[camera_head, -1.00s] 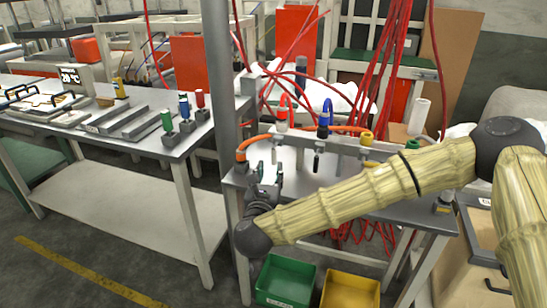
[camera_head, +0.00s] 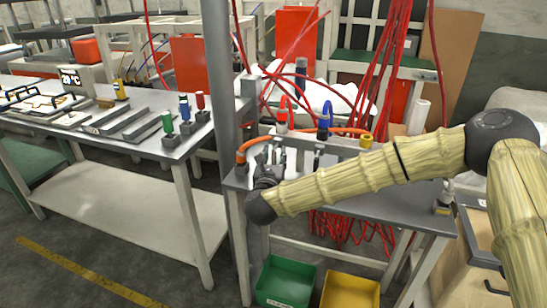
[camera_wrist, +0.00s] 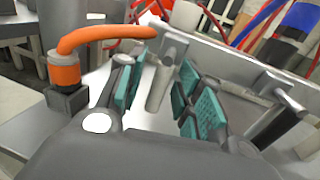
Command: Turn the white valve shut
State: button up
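The white valve (camera_wrist: 158,88) shows in the wrist view as a pale lever hanging down from a metal block on the manifold (camera_wrist: 215,50). My gripper (camera_wrist: 163,78) is open, with its teal finger pads on either side of this lever. Gaps show between pads and lever, so I see no clear contact. In the head view my gripper (camera_head: 272,158) is at the left end of the manifold and largely hides the white lever. A second valve with a black lever (camera_wrist: 272,124) hangs to the right in the wrist view; it also shows in the head view (camera_head: 318,158).
An orange hose (camera_wrist: 100,36) arches from a fitting (camera_wrist: 64,70) close to the left finger. Red and blue hose fittings (camera_head: 324,122) stand behind the manifold. A grey post (camera_head: 220,90) rises left of the workbench (camera_head: 385,205). Green and yellow bins (camera_head: 350,290) are below.

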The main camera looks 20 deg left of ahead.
jog(key=shift+c, duration=0.3)
grip_shut()
jog(key=shift+n, duration=0.3)
jog(key=n, duration=0.1)
jog(key=n+p, duration=0.1)
jog(key=d+n+p, duration=0.1)
jog(key=n, duration=0.1)
jog(key=shift+r+g, duration=0.3)
jog(key=shift+g, duration=0.1)
jog(key=shift+s+d+r+n+g+h+p, duration=0.1)
jog(key=shift+d+r+n+g+h+p, duration=0.35)
jog(key=shift+n+p, duration=1)
jog(key=shift+d+r+n+h+p, duration=0.15)
jog(key=shift+n+h+p, duration=0.55)
jog(key=shift+n, duration=1.6)
jog(key=shift+s+d+r+n+g+h+p, duration=0.15)
jog(key=shift+r+n+g+h+p, duration=0.3)
jog(key=shift+n+p, duration=1)
jog(key=shift+w+f+n+b, duration=0.1)
jog(key=shift+f+n+b, duration=0.05)
jog(key=shift+n+b, duration=0.3)
